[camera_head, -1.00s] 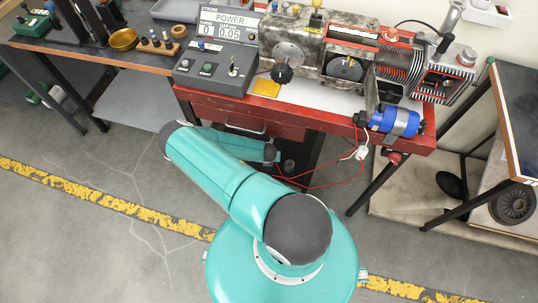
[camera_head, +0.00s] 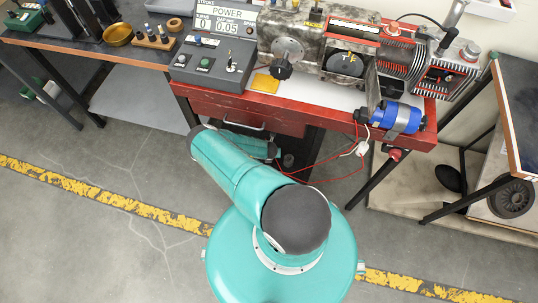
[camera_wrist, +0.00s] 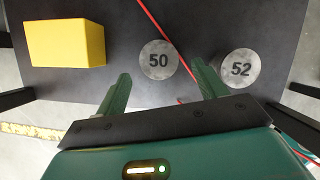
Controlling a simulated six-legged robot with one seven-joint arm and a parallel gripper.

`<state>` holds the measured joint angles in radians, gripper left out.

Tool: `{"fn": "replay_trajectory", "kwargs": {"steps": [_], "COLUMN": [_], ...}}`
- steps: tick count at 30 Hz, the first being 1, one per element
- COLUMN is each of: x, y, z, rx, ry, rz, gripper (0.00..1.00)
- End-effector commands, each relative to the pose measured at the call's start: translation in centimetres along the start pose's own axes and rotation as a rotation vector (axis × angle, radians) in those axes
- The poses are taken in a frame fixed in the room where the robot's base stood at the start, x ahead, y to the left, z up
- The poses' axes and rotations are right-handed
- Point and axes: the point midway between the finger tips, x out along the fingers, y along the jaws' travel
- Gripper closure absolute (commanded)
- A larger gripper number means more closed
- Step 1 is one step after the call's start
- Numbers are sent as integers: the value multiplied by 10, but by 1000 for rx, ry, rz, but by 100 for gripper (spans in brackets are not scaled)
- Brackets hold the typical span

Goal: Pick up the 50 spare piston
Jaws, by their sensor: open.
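The 50 spare piston (camera_wrist: 158,60) is a grey metal disc marked "50", seen from above on a dark surface in the wrist view. Another grey piston (camera_wrist: 242,68), marked "52", stands to its right. My gripper (camera_wrist: 160,82) is open and empty. Its two green fingers are spread apart, and the 50 piston shows beyond and between the fingertips. I cannot tell the height gap between them. In the head view my arm hides the gripper, and the two pistons cannot be made out.
A yellow block (camera_wrist: 64,43) lies left of the pistons on the dark surface (camera_wrist: 215,20). A thin red cable (camera_wrist: 152,18) runs past the 50 piston. The red bench (camera_head: 240,112) with the engine rig (camera_head: 345,62) stands beyond my arm in the head view.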

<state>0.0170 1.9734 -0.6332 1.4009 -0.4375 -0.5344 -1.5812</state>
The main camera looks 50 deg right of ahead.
Motion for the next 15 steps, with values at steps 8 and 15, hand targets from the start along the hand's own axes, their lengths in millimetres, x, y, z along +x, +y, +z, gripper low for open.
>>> {"fn": "replay_trajectory", "kwargs": {"steps": [8,15], "x": [38,46], "y": [-2,-1], "z": [-1,-1], "rx": [3,1], "ry": [0,0], "rz": [-1,-1], "gripper": [29,29]}}
